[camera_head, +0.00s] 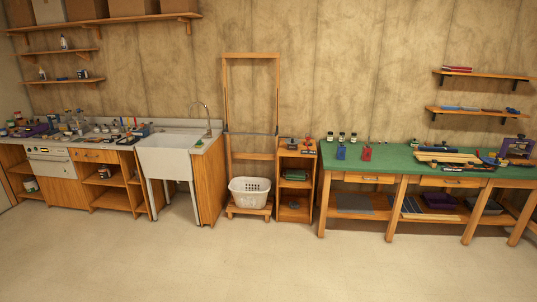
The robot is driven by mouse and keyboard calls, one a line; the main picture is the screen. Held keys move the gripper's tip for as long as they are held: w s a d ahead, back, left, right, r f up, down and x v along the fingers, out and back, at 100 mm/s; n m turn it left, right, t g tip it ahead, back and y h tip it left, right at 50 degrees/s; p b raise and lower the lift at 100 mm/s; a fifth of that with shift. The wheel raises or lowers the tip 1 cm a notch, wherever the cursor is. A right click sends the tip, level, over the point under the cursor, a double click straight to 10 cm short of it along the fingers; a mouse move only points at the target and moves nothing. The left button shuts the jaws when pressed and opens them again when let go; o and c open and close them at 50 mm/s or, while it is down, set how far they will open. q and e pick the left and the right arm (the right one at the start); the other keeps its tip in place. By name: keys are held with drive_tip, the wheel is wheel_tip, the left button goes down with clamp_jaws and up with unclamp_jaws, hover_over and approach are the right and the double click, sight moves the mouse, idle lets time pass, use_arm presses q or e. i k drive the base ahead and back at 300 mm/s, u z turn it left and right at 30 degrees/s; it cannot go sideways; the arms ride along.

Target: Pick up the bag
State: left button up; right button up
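I cannot clearly make out a bag from this distance. A dark purple, soft-looking item (37,130) lies among clutter at the left end of the counter. Another purple item (440,201) lies on the lower shelf of the green-topped workbench. Both are too small to identify as a bag. Neither of my grippers is in view.
A white basket (249,192) stands on a low wooden stand between the grey sink (166,160) and a small wooden shelf unit (294,182). The green workbench (385,160) holds tools and jars. Wall shelves (480,110) hang at right. The pale floor (250,255) in front is clear.

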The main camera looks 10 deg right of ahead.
sight(367, 150)
drive_tip(key=z, duration=0.05)
drive_tip(key=i, duration=2.05)
drive_tip(key=z, duration=0.55)
drive_tip(key=i, duration=1.95)
drive_tip(key=z, duration=0.75)
drive_tip(key=i, duration=1.6)
drive_tip(key=z, duration=0.3)
